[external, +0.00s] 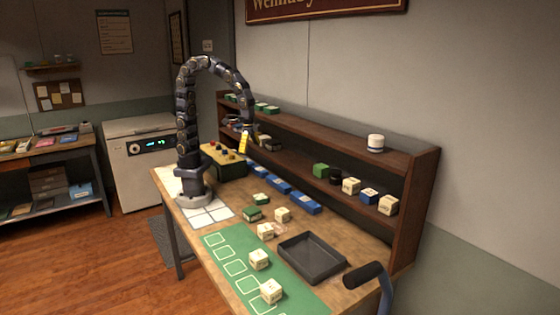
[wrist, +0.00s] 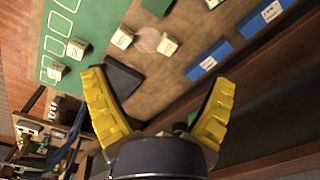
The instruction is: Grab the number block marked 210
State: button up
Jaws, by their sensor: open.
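Cream number blocks stand on the workbench. Two are beside the mat, a rear one (external: 283,215) and a nearer one (external: 265,231); two more are on the green mat, a middle one (external: 259,260) and a front one (external: 271,291). Their markings are too small to read, so I cannot tell which is 210. In the wrist view, cream blocks show at the upper left, including one block (wrist: 122,38) and another block (wrist: 167,44). My gripper (external: 245,143) is raised near the shelf, apart from these blocks. Its yellow fingers (wrist: 158,78) are spread and empty.
A dark tray (external: 312,258) sits beside the green mat (external: 232,244). Blue boxes (external: 305,203) line the bench's back. The wooden shelf (external: 410,165) stands behind, holding cream, green and dark blocks and a white jar (external: 375,143). A dark-handled object (external: 364,275) rises at the front right.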

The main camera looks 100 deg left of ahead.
jog(key=w+d+f+m, duration=0.1)
jog(key=w+d+f, duration=0.2)
jog(key=w+d, duration=0.4)
jog(key=m+t+h, duration=0.3)
jog(key=m, duration=0.1)
send_over(267, 286)
jog(key=s+a, duration=0.3)
notch_tip(267, 286, down, 18)
jog(key=f, duration=0.1)
jog(key=shift+w+d+f, duration=0.25)
jog(key=shift+d+f, duration=0.3)
jog(key=shift+f, duration=0.1)
jog(key=shift+w+a+x, duration=0.1)
jog(key=shift+a+x, duration=0.05)
jog(key=shift+x, duration=0.8)
jog(key=shift+w+a+x, duration=0.1)
jog(key=shift+x, duration=0.85)
jog(key=shift+w+a+x, duration=0.1)
jog(key=shift+a+x, duration=0.05)
jog(key=shift+x, duration=0.8)
jog(key=c, duration=1.2)
